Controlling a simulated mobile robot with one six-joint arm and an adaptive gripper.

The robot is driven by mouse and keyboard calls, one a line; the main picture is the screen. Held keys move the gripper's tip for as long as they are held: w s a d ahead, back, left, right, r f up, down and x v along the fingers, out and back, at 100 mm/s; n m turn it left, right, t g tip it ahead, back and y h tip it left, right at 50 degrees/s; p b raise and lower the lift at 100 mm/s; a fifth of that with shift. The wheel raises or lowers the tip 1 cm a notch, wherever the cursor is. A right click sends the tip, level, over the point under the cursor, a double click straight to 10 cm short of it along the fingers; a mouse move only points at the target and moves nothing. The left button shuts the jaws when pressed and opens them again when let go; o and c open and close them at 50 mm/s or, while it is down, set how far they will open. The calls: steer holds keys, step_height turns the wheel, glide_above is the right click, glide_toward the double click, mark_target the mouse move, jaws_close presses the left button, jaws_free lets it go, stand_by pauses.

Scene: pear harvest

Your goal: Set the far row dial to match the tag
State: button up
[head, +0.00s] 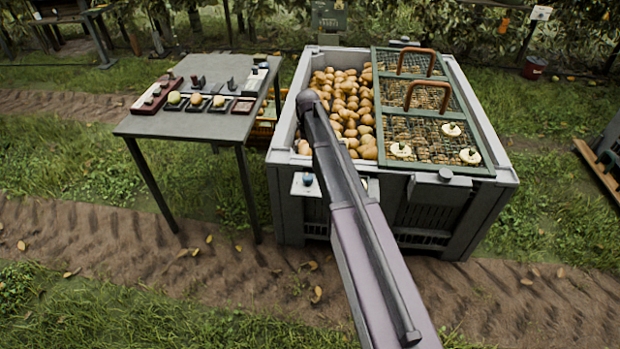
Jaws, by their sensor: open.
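No dial can be made out for certain. A dark green panel (328,18) with small yellowish marks stands at the far tree row, top centre, too small to read. A white tag (540,13) is on a post at the upper right, and an orange tag (505,23) hangs left of it; their marks are unreadable. A white plate (300,190) with a blue-grey knob (307,179) is on the near side of the crate. My arm rises from the bottom across the crate's front and left part; my gripper is not in view.
A grey crate (283,195) holds many pears, its right part covered by a green mesh lid (480,140) with two orange-brown handles. A grey table (150,127) at left carries pears in small trays and knobbed devices. Grass and a dirt strip lie in front.

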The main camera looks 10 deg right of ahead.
mark_target(309, 176)
steer(key=shift+f+b, duration=6.75)
steer(key=shift+f, duration=0.15)
steer(key=shift+c, duration=0.2)
steer(key=c, duration=1.1)
steer(key=shift+d, duration=0.3)
steer(key=shift+a, duration=0.2)
